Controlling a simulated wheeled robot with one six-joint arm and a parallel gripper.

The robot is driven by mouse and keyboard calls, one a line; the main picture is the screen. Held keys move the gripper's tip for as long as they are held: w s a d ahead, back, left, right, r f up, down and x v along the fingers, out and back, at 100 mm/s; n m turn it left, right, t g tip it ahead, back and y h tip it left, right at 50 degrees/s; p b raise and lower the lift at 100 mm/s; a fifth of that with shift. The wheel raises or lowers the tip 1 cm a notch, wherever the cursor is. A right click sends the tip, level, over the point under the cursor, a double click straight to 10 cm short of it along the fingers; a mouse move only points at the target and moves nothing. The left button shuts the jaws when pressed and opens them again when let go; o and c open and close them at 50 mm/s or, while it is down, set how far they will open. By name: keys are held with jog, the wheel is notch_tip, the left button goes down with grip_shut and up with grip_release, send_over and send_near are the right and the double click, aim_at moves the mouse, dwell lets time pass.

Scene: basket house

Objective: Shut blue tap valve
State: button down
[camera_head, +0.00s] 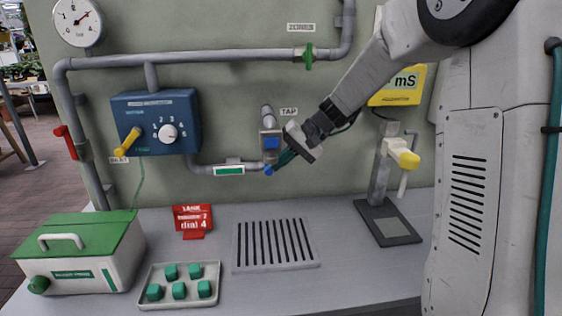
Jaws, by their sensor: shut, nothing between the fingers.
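The tap (270,127) hangs on the wall pipe at the middle, beside a "TAP" label. It has a blue part (271,143) on its body and a small blue tip (268,170) lower down. My gripper (281,162) reaches in from the upper right, with its narrow dark fingers shut just right of the tap's lower end. The fingers look close to the blue parts, but I cannot tell whether they touch. My gripper partly hides the tap's right side.
A blue box (186,108) with a yellow lever and a dial is on the wall at left. A slotted grate (240,262) lies below the tap. A stand with a yellow-and-white handle (403,157) is at right. A tray (148,303) of green cubes and a green-lidded box (85,231) are at left.

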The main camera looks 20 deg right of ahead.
aim_at(266, 169)
jog(key=shift+a+f+y, duration=0.15)
jog(key=shift+y, duration=0.45)
jog(key=a+t+y, duration=0.1)
jog(key=y, duration=0.1)
jog(key=a+y, duration=0.1)
jog(key=y, duration=0.2)
jog(key=w+a+f+t+y, duration=0.1)
jog(key=y, duration=0.1)
jog(key=shift+a+t, duration=0.1)
jog(key=shift+t, duration=0.2)
jog(key=shift+a+r+y, duration=0.15)
jog(key=shift+a+y, duration=0.05)
jog(key=shift+y, duration=0.1)
jog(key=shift+w+a+r, duration=0.15)
jog(key=shift+a+r, duration=0.3)
jog(key=shift+a, duration=0.15)
jog(key=shift+w+a+r, duration=0.15)
jog(key=shift+a+r, duration=0.3)
jog(key=shift+a, duration=0.15)
jog(key=shift+r, duration=0.25)
jog(key=shift+d, duration=0.1)
